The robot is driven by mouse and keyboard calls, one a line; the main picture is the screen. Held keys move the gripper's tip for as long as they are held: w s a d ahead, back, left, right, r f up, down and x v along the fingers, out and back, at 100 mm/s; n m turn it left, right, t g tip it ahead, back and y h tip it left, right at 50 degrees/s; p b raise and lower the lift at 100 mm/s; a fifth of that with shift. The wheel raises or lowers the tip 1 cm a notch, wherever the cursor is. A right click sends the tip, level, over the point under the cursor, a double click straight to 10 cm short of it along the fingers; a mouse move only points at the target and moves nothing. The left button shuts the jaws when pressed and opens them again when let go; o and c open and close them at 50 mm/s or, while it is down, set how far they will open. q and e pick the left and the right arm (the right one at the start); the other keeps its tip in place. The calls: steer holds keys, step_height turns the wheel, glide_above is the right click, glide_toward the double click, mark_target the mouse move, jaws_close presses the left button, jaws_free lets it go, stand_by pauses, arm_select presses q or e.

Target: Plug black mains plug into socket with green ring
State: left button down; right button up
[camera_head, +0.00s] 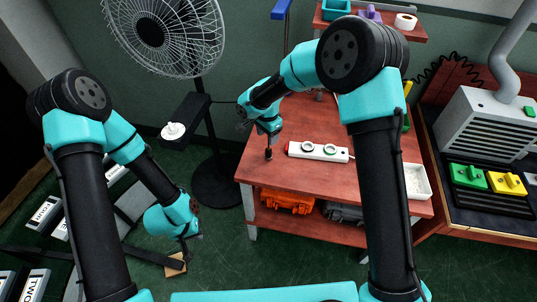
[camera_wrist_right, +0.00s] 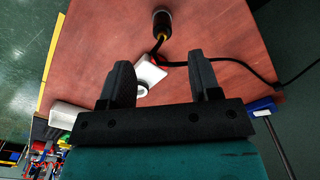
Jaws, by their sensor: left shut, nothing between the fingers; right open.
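The black mains plug (camera_head: 268,154) stands near the left edge of the red table. In the right wrist view, the black plug (camera_wrist_right: 162,21) lies beyond the fingertips, with a black cable beside it. A white socket strip (camera_head: 296,151) lies to its right with two round sockets; the right one has a green ring (camera_head: 330,149). The strip (camera_wrist_right: 151,72) is partly hidden by my fingers in the wrist view. My right gripper (camera_wrist_right: 160,62) is open and empty, above the table near the plug. My left gripper (camera_head: 188,248) is shut and empty, low at the left, away from the table.
A white tray (camera_head: 417,181) stands at the table's right side, partly behind my right arm. A fan (camera_head: 168,35) stands at the back left. Orange and grey items sit on the shelf below. The table front is clear.

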mark_target(268, 149)
steer(key=shift+f, duration=2.35)
steer(key=shift+w+d+f, duration=0.1)
steer(key=shift+w+f, duration=0.05)
steer(key=shift+f, duration=1.15)
steer(key=shift+w+d+f, duration=0.1)
steer(key=shift+f, duration=1.2)
steer(key=c, duration=1)
